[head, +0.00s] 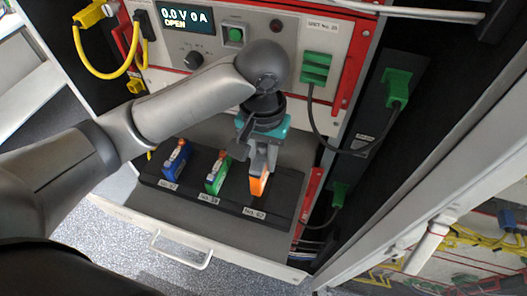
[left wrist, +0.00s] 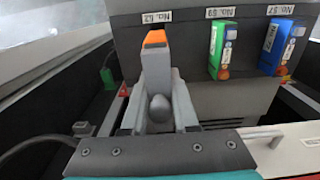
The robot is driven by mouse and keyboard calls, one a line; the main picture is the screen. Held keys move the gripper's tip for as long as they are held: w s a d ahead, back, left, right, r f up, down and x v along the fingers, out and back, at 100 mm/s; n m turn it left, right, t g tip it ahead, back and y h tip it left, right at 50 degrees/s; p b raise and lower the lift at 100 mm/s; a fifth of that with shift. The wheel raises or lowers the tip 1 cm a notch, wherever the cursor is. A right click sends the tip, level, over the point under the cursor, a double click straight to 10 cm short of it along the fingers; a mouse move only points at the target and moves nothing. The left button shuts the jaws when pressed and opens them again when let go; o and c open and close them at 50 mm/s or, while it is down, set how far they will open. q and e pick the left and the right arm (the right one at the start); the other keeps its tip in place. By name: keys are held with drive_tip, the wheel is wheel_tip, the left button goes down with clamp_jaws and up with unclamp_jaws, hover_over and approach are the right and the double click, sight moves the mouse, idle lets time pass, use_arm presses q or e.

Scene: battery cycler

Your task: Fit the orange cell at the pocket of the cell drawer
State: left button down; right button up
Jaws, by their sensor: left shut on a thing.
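My left gripper (head: 261,172) reaches down over the right end of the black cell holder (head: 287,198) in the open cell drawer (head: 235,260). It is shut on the orange cell (head: 258,187), whose orange end shows below the fingers. In the left wrist view the orange cell (left wrist: 156,42) is between the fingers, in front of the holder beside the label "No. 62". The fingers hide the pocket, and I cannot tell whether the cell's foot is in it. My right gripper is not in view.
A blue cell (head: 175,163) and a green cell (head: 217,174) stand in the holder to the left. The cycler panel with its display (head: 187,18) is behind. A green plug (head: 397,85) with a black cable hangs at the right. The drawer handle (head: 180,251) is in front.

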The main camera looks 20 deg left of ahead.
use_arm(q)
drive_tip(key=shift+f, duration=0.8)
wheel_tip(320, 180, down, 2)
drive_tip(key=b, duration=0.3)
drive_tip(key=shift+f, duration=0.1)
drive_tip(key=shift+w+f+b, duration=0.1)
drive_tip(key=shift+f+b, duration=0.35)
drive_tip(key=shift+b, duration=0.15)
drive_tip(key=shift+r, duration=0.1)
drive_tip(key=shift+p, duration=0.85)
drive_tip(key=shift+p, duration=0.7)
drive_tip(key=shift+p, duration=0.6)
